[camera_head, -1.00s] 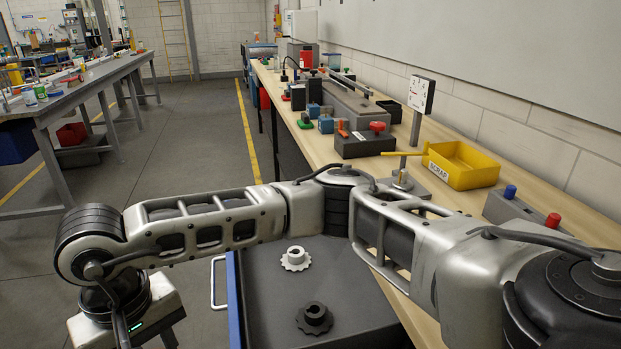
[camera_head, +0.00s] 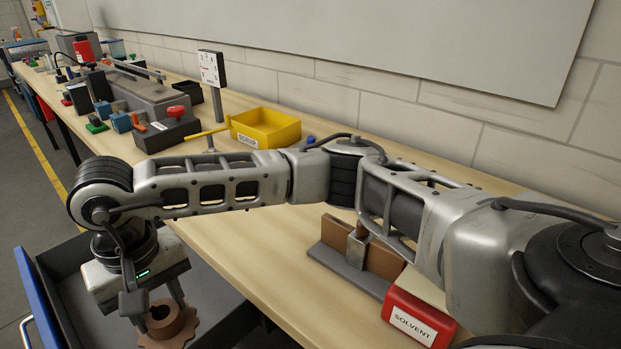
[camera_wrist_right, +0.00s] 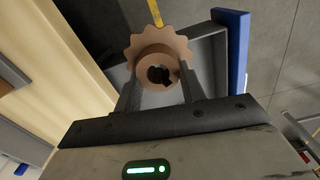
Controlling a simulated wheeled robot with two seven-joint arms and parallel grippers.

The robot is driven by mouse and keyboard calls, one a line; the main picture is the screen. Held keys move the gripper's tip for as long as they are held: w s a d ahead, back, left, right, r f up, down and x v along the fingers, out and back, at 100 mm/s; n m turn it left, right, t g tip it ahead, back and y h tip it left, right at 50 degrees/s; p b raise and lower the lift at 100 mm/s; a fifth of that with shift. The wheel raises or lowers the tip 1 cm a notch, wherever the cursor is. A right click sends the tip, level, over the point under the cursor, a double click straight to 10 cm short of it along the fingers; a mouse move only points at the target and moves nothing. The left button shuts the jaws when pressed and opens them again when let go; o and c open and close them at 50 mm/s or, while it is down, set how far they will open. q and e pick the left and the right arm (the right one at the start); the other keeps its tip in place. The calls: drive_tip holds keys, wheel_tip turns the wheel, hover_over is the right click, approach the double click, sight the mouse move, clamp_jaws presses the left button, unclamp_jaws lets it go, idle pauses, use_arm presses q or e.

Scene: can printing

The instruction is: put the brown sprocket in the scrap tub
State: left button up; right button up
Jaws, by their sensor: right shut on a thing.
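My right gripper (camera_head: 157,303) is shut on the brown sprocket (camera_head: 174,330) and holds it over the open drawer at the lower left of the head view. The right wrist view shows the toothed brown sprocket (camera_wrist_right: 160,48) with its hub between the two fingers of the right gripper (camera_wrist_right: 160,85). The yellow scrap tub (camera_head: 284,132), labelled SCRAP, stands on the bench near the wall, beyond my right arm. I see nothing inside it, though its floor shows only partly. My left gripper is not in view.
The drawer (camera_head: 62,262) has a blue front. A yellow lever (camera_head: 207,133) stands left of the tub, beside a dark block with a red knob (camera_head: 177,112). A red SOLVENT container (camera_head: 412,318) and a brown block fixture (camera_head: 383,262) are nearer. Bench between is mostly clear.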

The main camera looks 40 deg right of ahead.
drive_tip(key=w+d+r+m, duration=0.2)
drive_tip(key=w+d+r, duration=0.3)
drive_tip(key=w+d, duration=0.5)
drive_tip(key=w+d+r+m, duration=0.35)
drive_tip(key=w+d, duration=0.25)
drive_tip(key=d, duration=0.8)
hover_over(308, 216)
drive_tip(key=shift+n, duration=0.45)
drive_tip(key=f, duration=0.5)
drive_tip(key=f+p, duration=0.1)
drive_tip(key=f, duration=0.2)
drive_tip(key=shift+w+a, duration=0.25)
drive_tip(key=shift+s+d+f, duration=0.1)
drive_tip(key=f, duration=0.1)
drive_tip(key=f+p, duration=0.1)
drive_tip(key=f, duration=0.1)
drive_tip(key=shift+s+d, duration=0.15)
drive_tip(key=shift+s, duration=0.05)
drive_tip(key=shift+f, duration=0.3)
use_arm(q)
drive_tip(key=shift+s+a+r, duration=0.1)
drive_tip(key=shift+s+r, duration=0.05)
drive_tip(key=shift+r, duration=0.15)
